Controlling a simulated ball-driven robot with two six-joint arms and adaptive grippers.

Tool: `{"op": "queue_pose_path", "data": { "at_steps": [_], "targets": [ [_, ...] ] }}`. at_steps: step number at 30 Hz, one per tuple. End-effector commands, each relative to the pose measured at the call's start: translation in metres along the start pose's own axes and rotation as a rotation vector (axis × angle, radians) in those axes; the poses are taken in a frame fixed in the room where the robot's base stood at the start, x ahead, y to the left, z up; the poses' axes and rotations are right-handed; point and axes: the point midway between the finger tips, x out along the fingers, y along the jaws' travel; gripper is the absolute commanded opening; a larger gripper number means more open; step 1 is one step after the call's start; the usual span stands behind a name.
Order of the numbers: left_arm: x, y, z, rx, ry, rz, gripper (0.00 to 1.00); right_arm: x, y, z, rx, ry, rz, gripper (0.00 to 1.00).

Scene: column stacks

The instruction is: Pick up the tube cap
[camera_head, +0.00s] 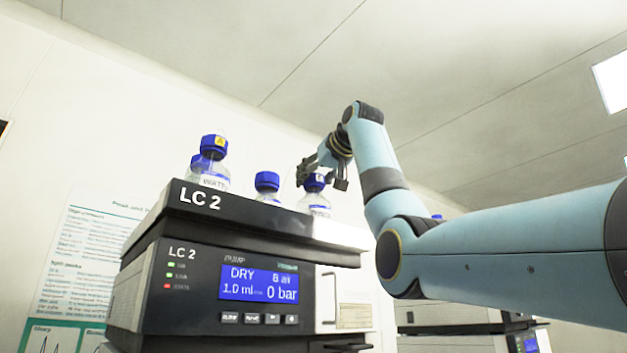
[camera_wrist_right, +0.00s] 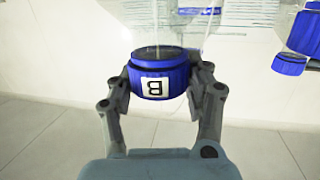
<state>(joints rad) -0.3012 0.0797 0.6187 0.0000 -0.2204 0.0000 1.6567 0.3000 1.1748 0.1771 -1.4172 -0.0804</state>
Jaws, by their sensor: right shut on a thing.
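My right gripper (camera_head: 322,178) is above the rightmost bottle (camera_head: 314,204) on top of the LC 2 unit. In the right wrist view its two fingers (camera_wrist_right: 163,76) are closed on opposite sides of a blue tube cap (camera_wrist_right: 138,83) with a white label marked B. Clear glass shows just beyond the cap. The blue cap (camera_head: 314,181) shows partly behind the fingers in the head view, at the bottle's neck. I cannot tell whether it is apart from the bottle. My left gripper is not in view.
The LC 2 unit (camera_head: 250,222) has a black top with more blue-capped bottles, one at the middle (camera_head: 267,182) and a pair at the left (camera_head: 213,148). A poster (camera_head: 95,240) hangs on the left wall. Other equipment (camera_head: 455,343) stands at lower right, behind my arm.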

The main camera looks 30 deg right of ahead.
Motion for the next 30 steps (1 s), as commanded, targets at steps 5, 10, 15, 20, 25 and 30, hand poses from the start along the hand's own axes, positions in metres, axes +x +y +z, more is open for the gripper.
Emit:
{"op": "queue_pose_path", "data": {
  "at_steps": [5,10,15,20,25,30],
  "targets": [
    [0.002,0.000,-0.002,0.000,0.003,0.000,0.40,-0.001,0.000,-0.006,0.001,0.002,-0.001,0.26],
    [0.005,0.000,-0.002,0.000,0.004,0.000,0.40,-0.004,0.000,-0.025,0.001,0.002,0.000,0.26],
    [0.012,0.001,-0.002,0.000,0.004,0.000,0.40,-0.019,0.015,-0.048,0.003,0.004,0.003,0.26],
    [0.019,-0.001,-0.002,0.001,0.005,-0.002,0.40,-0.046,0.044,-0.067,0.003,0.004,0.002,0.26],
    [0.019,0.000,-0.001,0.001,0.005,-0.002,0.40,-0.071,0.070,-0.085,0.003,0.002,0.000,0.26],
    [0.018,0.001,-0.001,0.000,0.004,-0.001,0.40,-0.085,0.086,-0.095,0.002,0.001,0.000,0.26]
  ]
}}
